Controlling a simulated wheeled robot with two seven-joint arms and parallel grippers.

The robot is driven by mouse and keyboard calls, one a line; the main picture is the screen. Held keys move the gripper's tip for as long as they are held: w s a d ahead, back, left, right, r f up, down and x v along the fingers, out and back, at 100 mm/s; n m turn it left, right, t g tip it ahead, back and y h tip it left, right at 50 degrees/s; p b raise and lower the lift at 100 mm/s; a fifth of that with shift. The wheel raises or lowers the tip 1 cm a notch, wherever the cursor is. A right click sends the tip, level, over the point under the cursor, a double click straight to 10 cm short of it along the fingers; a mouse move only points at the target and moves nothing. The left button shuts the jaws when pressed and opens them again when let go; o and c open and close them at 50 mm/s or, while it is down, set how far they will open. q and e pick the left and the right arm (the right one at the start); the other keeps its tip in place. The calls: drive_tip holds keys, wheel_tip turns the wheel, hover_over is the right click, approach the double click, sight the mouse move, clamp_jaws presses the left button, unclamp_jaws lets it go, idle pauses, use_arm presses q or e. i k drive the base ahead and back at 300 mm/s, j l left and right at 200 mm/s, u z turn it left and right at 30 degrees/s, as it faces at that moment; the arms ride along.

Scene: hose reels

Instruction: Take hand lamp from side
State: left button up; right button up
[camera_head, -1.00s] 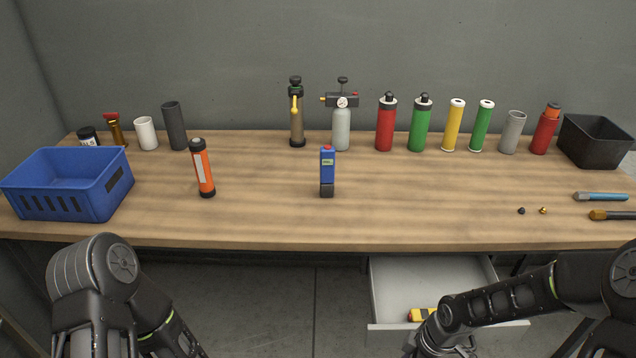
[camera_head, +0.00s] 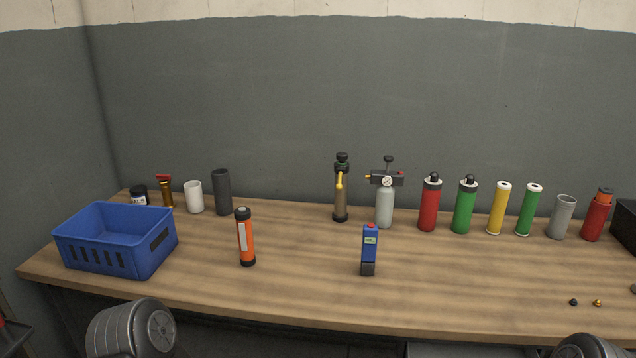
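An orange cylinder with black ends and a pale label, which looks like the hand lamp (camera_head: 246,238), stands upright on the left half of the wooden workbench (camera_head: 300,290). Nothing touches it. Only rounded dark parts of my arms show at the bottom edge, one at the left and one at the right. Both of my grippers are out of the picture.
A blue crate (camera_head: 118,262) stands left of the lamp. A blue handheld device (camera_head: 369,252) stands to its right. Along the back are a dark grey tube (camera_head: 222,192), a white cup (camera_head: 194,197) and several bottles and cylinders. The bench front is mostly clear.

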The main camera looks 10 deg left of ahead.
sight(244, 219)
drive_tip(key=j+z, duration=0.35)
drive_tip(key=k+j+z, duration=0.15)
drive_tip(key=z, duration=0.2)
